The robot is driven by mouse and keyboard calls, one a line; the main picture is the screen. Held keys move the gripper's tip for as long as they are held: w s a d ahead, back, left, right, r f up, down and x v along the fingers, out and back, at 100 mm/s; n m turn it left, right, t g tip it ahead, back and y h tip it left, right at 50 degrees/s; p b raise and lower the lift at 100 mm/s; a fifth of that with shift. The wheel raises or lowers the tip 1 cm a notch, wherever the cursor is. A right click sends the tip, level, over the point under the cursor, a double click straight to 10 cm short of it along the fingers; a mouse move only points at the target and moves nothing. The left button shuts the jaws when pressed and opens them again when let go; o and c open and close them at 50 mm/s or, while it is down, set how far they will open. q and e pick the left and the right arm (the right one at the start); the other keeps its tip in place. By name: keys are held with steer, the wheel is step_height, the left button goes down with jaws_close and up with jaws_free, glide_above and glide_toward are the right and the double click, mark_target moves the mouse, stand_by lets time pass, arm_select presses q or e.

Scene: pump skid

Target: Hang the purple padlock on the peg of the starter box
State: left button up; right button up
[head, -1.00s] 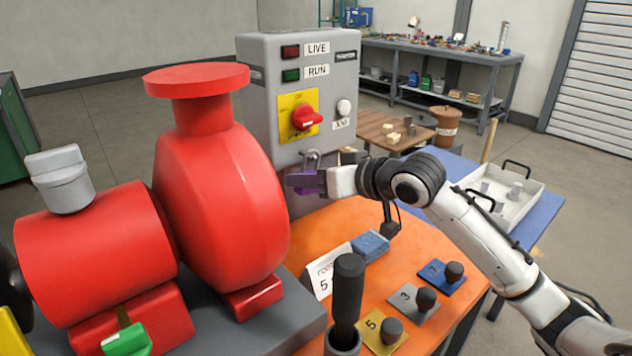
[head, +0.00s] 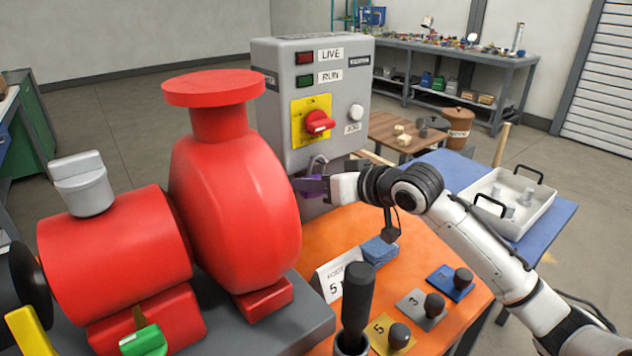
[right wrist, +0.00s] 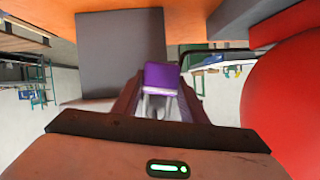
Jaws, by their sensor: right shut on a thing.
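The grey starter box (head: 274,110) stands behind the red pump, with a red rotary switch (head: 319,123) on a yellow plate. My right gripper (head: 311,187) is shut on the purple padlock (head: 313,183), just in front of the lower part of the box face. The padlock is upright with its grey shackle (head: 317,163) on top, below the switch. In the right wrist view the purple padlock body (right wrist: 160,76) sits between the fingers. I cannot make out the peg, nor whether the shackle is around it. My left gripper is out of view.
The red pump (head: 235,200) stands close left of my right gripper. The orange table (head: 340,235) holds a blue block (head: 380,250), a number card (head: 335,280), several knobbed plates and a black handle (head: 358,300). A white tray (head: 500,215) stands at right.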

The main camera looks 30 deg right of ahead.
steer(key=o, duration=1.2)
steer(key=shift+s, duration=0.1)
steer(key=v, duration=1)
steer(key=shift+s, duration=0.1)
